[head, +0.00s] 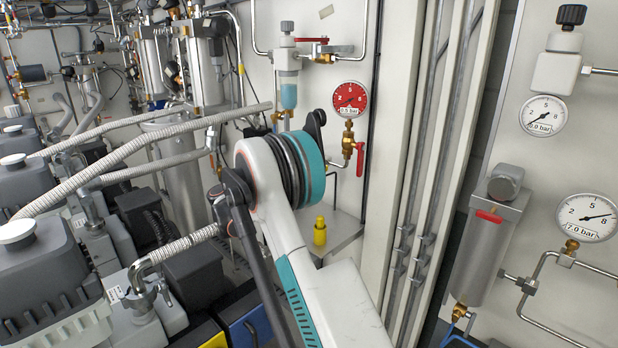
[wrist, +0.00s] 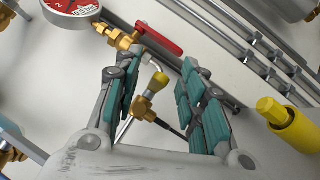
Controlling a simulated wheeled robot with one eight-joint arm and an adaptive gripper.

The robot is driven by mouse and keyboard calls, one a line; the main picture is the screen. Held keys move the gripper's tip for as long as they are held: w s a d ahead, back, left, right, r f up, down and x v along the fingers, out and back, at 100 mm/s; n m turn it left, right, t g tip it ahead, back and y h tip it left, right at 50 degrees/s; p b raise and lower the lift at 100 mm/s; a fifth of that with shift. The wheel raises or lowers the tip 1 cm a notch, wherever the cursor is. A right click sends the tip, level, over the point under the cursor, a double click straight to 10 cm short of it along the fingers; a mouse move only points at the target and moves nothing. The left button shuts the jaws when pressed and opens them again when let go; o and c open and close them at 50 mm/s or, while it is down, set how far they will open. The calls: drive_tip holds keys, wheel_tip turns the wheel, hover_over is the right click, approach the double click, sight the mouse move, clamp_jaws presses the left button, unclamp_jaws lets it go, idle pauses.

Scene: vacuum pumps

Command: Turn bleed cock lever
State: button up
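A brass cock with a red lever sits below the red-faced gauge (head: 350,98). In the head view this red lever (head: 360,158) hangs roughly straight down; it also shows in the wrist view (wrist: 160,39), just beyond my fingertips. My gripper (wrist: 165,75) is open, with its teal-padded fingers apart. No finger is seen touching the lever. A small yellow-capped brass fitting (wrist: 157,84) shows between the fingers, apparently behind them. In the head view my arm hides most of the gripper. No label shows which lever is the bleed cock.
Another red lever (head: 312,40) sits higher on the wall by a clear-bowled filter (head: 288,92). A yellow cylinder (head: 320,232) stands on a ledge, right of my gripper in the wrist view (wrist: 288,124). Vertical rails (head: 410,200) run to the right. Pumps and hoses crowd the left.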

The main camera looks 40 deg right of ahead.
drive_tip(key=shift+w+a+f, duration=0.15)
drive_tip(key=shift+w+a, duration=0.2)
drive_tip(key=shift+a, duration=0.2)
drive_tip(key=shift+s, duration=0.1)
idle(0.3)
drive_tip(key=s+a+f+n+t+y+b, duration=0.1)
drive_tip(key=s+a+f+t+y+b, duration=0.2)
drive_tip(key=s+a+f+t+y, duration=0.2)
drive_tip(key=s+a+f+n+t+y+b, duration=0.1)
drive_tip(key=s+a+f+t+y, duration=0.4)
drive_tip(key=s+a, duration=0.6)
drive_tip(key=s+a+f+n+t+y+b, duration=0.1)
drive_tip(key=s+a+f+t+y+b, duration=0.3)
drive_tip(key=a, duration=1.2)
drive_tip(key=s+f+t+y, duration=0.1)
drive_tip(key=s+t+y, duration=0.2)
drive_tip(key=s+t, duration=0.1)
drive_tip(key=shift+a+f+t+b, duration=0.3)
drive_tip(key=shift+f+t, duration=0.05)
drive_tip(key=shift+t, duration=0.15)
